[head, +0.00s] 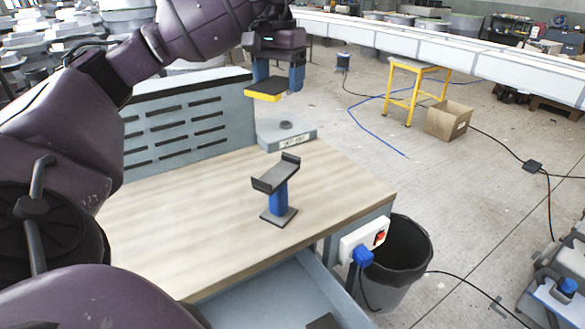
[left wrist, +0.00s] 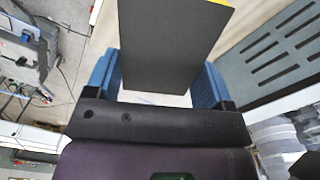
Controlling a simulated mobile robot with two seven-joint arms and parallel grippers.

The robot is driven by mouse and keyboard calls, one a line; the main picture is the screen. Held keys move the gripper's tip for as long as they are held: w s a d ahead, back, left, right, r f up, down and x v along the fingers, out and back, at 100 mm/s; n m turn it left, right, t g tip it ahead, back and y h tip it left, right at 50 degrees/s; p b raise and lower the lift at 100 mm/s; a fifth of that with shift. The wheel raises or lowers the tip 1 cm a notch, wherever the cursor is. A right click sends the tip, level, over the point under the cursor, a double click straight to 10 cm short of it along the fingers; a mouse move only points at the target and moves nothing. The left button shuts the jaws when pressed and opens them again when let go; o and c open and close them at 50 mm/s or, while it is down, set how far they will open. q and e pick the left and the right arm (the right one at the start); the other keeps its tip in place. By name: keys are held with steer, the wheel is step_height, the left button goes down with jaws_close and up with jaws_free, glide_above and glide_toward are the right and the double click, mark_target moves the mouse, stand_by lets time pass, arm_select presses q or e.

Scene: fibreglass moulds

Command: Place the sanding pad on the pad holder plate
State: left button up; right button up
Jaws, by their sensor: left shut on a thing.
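The sanding pad (head: 264,91) is a flat block with a yellow edge and a dark face. My left gripper (head: 279,84) is shut on it, high above the back of the bench. In the left wrist view the pad's dark face (left wrist: 168,45) fills the space between the blue fingers, with a little yellow at its top right corner. The pad holder plate (head: 276,175) appears to be the dark plate with raised ends on a blue post and square foot, standing on the bench. It is empty, below the gripper and nearer to me. My right gripper is not in view.
A wooden-topped bench (head: 190,215) has a slotted grey back panel (head: 185,125). A grey box with a round black disc (head: 287,133) sits at its back right corner. A black bin (head: 402,255) stands beside the bench. The bench top around the holder is clear.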

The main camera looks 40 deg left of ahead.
mark_target(281, 171)
arm_select(q)
step_height(281, 171, down, 20)
steer(key=shift+r, duration=0.2)
stand_by(0.4)
steer(key=shift+f, duration=0.2)
steer(key=o, duration=0.9)
step_height(281, 171, up, 12)
steer(key=shift+r, duration=0.2)
steer(key=shift+s, duration=0.1)
stand_by(0.4)
